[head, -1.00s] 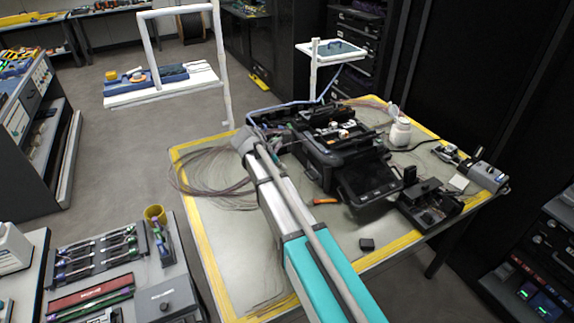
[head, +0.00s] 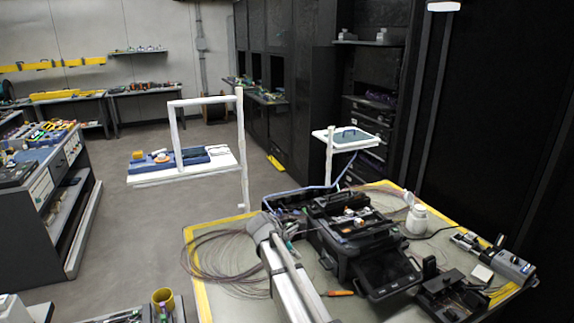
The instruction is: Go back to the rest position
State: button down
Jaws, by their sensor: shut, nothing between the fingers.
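My arm (head: 292,280) reaches up from the bottom edge in the head view, over the left part of the work table. Its grey joint (head: 263,228) shows just left of the black fusion splicer (head: 350,232). I cannot make out fingers at that end, and my gripper is not visible in this view. The splicer stands open on the table, with its dark screen part facing the front right. Part of the table is hidden behind my arm.
The yellow-edged table (head: 204,300) carries coiled fibre (head: 215,265), a white bottle (head: 416,220), an orange tool (head: 338,293) and a black device (head: 450,295). A white frame stand (head: 243,150) is behind it. Black racks (head: 375,60) are behind. Grey floor (head: 125,230) is clear at left.

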jog(key=s+d+m+g+y+p, duration=0.1)
jog(key=s+d+m+y, duration=0.1)
jog(key=s+d+m, duration=0.2)
jog(key=s+d+m+g+y+p, duration=0.1)
jog(key=s+d+m, duration=0.4)
jog(key=s+m, duration=0.5)
jog(key=s+d+m+y+p, duration=0.1)
jog(key=s+d+m+y, duration=0.3)
jog(key=s+m, duration=0.3)
jog(key=shift+s+d+f+m+g, duration=0.25)
jog(key=shift+s+m+g, duration=0.15)
jog(key=shift+s, duration=0.8)
jog(key=shift+d, duration=0.1)
